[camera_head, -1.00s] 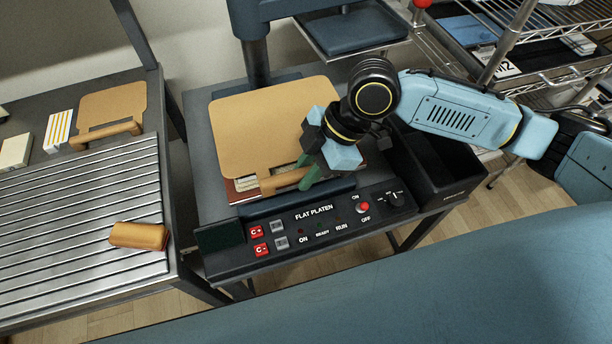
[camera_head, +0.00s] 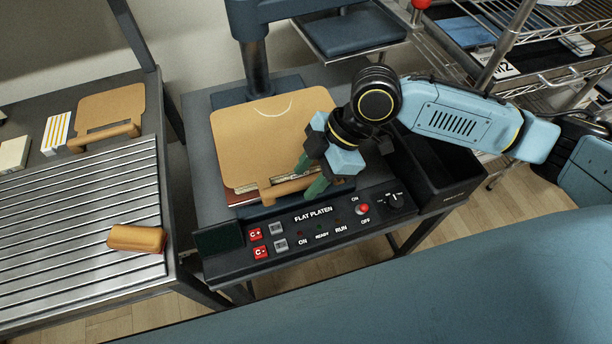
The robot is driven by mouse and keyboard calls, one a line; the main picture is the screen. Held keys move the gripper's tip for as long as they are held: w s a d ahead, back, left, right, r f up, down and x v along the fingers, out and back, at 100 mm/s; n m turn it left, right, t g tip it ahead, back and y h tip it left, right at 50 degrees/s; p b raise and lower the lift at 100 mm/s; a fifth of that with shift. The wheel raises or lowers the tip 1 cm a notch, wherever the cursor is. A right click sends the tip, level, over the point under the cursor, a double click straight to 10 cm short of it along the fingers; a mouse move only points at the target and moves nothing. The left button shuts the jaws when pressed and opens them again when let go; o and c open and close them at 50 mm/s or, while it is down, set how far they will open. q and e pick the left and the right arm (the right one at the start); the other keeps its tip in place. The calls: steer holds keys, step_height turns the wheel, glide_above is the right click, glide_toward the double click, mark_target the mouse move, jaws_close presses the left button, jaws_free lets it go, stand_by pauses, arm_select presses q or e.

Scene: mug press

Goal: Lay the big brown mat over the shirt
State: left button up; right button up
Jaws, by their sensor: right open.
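The big brown mat (camera_head: 262,140) lies flat on the flat platen press, a tan sheet with a bar handle (camera_head: 290,188) along its front edge. A pale curved line shows on its back part. Most of what is under it is hidden; a thin reddish and pale layer (camera_head: 243,198) shows at its front left edge, and I cannot tell how much of this is the shirt. My right gripper (camera_head: 310,175) is open, with its green fingers at the right part of the handle. Whether they touch it is unclear. My left gripper is not in view.
A smaller brown mat (camera_head: 108,112) with a handle lies on the left table, near a striped box (camera_head: 56,133) and an orange-brown block (camera_head: 137,238) on ribbed metal. A black bin (camera_head: 440,172) stands right of the press. The control panel (camera_head: 320,228) is in front.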

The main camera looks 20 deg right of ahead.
steer(key=p+v, duration=0.1)
steer(key=v, duration=0.9)
steer(key=shift+r+p, duration=0.1)
steer(key=shift+p, duration=0.3)
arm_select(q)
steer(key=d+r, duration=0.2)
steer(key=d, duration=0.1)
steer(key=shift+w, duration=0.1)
arm_select(e)
steer(key=shift+d+r, duration=0.1)
steer(key=shift+r, duration=0.05)
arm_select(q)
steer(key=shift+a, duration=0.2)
